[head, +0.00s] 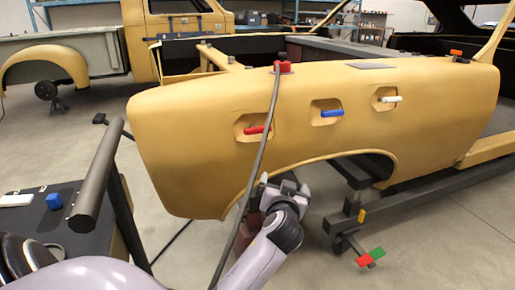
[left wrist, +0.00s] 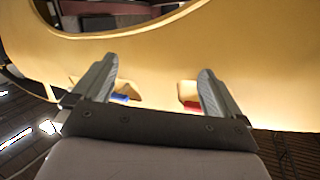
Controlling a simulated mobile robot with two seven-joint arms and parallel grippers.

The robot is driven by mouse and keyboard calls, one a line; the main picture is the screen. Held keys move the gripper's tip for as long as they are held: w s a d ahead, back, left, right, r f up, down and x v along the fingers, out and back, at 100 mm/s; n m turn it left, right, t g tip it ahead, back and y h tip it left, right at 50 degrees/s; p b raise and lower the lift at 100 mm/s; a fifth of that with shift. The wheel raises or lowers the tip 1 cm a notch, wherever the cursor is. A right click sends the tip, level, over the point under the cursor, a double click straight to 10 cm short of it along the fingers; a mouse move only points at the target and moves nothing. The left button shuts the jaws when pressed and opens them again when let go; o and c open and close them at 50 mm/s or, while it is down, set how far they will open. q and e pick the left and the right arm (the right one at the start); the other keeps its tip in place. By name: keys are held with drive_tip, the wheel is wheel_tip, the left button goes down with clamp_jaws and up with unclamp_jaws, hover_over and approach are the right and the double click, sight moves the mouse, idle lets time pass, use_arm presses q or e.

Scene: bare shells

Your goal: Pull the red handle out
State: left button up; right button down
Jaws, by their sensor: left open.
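The red handle (head: 257,129) is a short bar in a recessed pocket on the yellow body panel (head: 190,120). It lies roughly level, at the left of a row with a blue handle (head: 332,114) and a white handle (head: 391,99). My left gripper (head: 285,184) is below and right of the red handle, near the wheel arch, apart from it. In the left wrist view its jaws (left wrist: 158,72) are open and empty, facing the panel. The red handle (left wrist: 190,104) and blue handle (left wrist: 120,98) show there, partly hidden. My right gripper is out of view.
A dark cable (head: 262,150) hangs from a red fitting (head: 283,67) down past the right end of the red handle. A bench with a blue block (head: 54,200) is at the left. A dark frame with red and green pieces (head: 370,257) stands at lower right.

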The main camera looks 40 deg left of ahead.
sight(259, 133)
use_arm(q)
drive_tip(key=a+r+n+g+y+b, duration=0.1)
drive_tip(key=a+r+n+y, duration=0.1)
drive_tip(key=r, duration=0.1)
drive_tip(key=a+r+n+g+y+b, duration=0.1)
drive_tip(key=a+r+n+y, duration=0.1)
drive_tip(key=r+n, duration=0.1)
drive_tip(key=a+r+n+g+y+b, duration=0.1)
drive_tip(key=a+r+n+y+b, duration=0.1)
drive_tip(key=r, duration=0.2)
drive_tip(key=shift+a+r+n+g, duration=0.15)
drive_tip(key=shift+a+n+g, duration=0.15)
drive_tip(key=shift+a, duration=0.05)
drive_tip(key=shift+x, duration=3.15)
